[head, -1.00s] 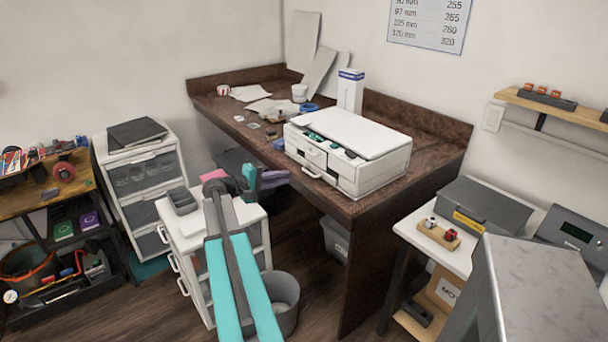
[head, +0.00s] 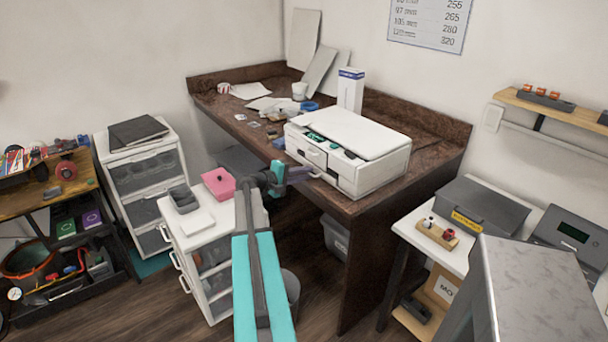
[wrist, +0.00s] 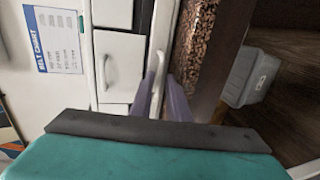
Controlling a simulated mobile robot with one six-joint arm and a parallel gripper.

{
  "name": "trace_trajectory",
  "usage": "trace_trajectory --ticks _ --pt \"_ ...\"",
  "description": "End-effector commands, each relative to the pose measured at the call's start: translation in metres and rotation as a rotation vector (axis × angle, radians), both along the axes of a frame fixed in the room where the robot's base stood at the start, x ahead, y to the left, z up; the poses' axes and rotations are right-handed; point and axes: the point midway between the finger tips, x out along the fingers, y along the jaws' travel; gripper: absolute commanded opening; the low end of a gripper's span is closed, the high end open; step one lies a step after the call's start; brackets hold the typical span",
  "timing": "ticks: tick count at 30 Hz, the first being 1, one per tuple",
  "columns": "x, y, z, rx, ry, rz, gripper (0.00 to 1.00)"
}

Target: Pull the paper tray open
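The white printer (head: 385,168) sits on the dark brown desk. Its paper tray has a pale handle (wrist: 157,68) low on the front, and the tray looks closed. In the head view my gripper (head: 303,172) is at the lower front of the printer, its purple fingers reaching toward the handle and partly covering it. In the wrist view my gripper (wrist: 162,98) has its fingers apart, with the handle in line with the gap between them. I cannot tell whether either finger touches the handle.
The desk edge (wrist: 205,60) runs close beside my fingers. A white drawer unit (head: 205,245) with a pink box (head: 218,183) stands left of my arm. A grey bin (wrist: 250,78) is under the desk. A side table (head: 408,229) stands at the right.

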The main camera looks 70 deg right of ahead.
Motion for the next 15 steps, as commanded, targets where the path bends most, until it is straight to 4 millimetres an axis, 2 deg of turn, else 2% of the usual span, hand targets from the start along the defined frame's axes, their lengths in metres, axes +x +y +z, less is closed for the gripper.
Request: trace_trajectory --ticks 5,8,9,15 --pt "-0.0002 0.0000 0.0000 0.000 0.000 0.000 0.15" --pt "-0.0003 0.0001 0.0001 0.000 0.000 0.000 0.02" --pt "-0.0003 0.0001 0.0001 0.000 0.000 0.000 0.00" --pt "-0.0003 0.0001 -0.0001 0.000 0.000 -0.001 0.00"
